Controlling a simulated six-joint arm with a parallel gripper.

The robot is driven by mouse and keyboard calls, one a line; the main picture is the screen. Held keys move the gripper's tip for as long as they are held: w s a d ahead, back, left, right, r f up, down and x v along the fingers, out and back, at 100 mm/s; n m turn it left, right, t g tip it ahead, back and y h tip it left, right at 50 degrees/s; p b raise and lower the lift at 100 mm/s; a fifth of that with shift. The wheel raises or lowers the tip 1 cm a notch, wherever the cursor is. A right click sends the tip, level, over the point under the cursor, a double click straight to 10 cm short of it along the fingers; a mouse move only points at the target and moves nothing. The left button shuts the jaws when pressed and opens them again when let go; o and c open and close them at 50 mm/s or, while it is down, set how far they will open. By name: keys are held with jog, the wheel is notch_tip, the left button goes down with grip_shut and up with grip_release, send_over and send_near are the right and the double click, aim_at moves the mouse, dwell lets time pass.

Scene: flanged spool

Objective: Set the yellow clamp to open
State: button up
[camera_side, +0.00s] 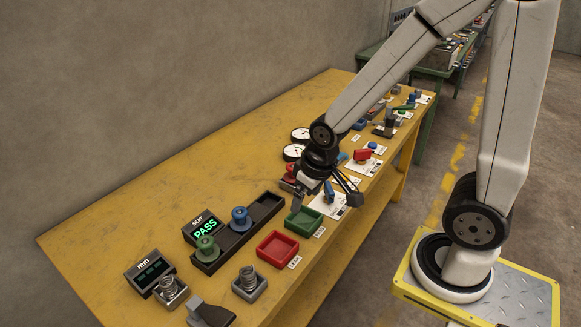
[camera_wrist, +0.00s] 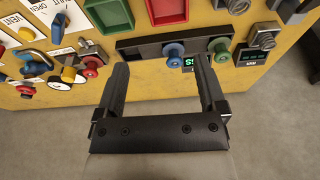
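My gripper (camera_wrist: 161,62) is open and empty, with its two dark fingers wide apart in the wrist view. In the side view it hangs above the middle of the bench (camera_side: 130,215). No part reads surely as the yellow clamp. A blue lever (camera_wrist: 58,27) lies on a white card marked OPEN. The yellow parts' settings are too small to tell.
A green tray (camera_side: 303,222) and a red tray (camera_side: 278,248) lie near the front edge. A black rack (camera_side: 265,209) holds a blue spool (camera_side: 240,218) and a green spool (camera_side: 207,247). A PASS display (camera_side: 203,227) stands behind. The bench's rear left is bare.

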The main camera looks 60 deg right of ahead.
jog(key=w+d+f+m+h, duration=0.1)
jog(key=w+d+m, duration=0.1)
jog(key=w+d, duration=0.5)
jog(key=w+d+f+m, duration=0.2)
jog(key=w+d+m, duration=0.1)
jog(key=w+d, duration=0.35)
jog(key=w+d+f+m+h, duration=0.1)
jog(key=w+d+f, duration=0.1)
jog(key=d, duration=0.6)
jog(key=w+d+f+m+h, duration=0.1)
jog(key=w+d+f+m, duration=0.1)
jog(key=d, duration=0.6)
jog(key=shift+w+d+f+m, duration=0.2)
jog(key=shift+d+f+m, duration=0.1)
jog(key=shift+f, duration=0.25)
jog(key=shift+f, duration=0.15)
jog(key=shift+x, duration=3.75)
jog(key=shift+w, duration=0.15)
jog(key=shift+c, duration=0.3)
grip_shut()
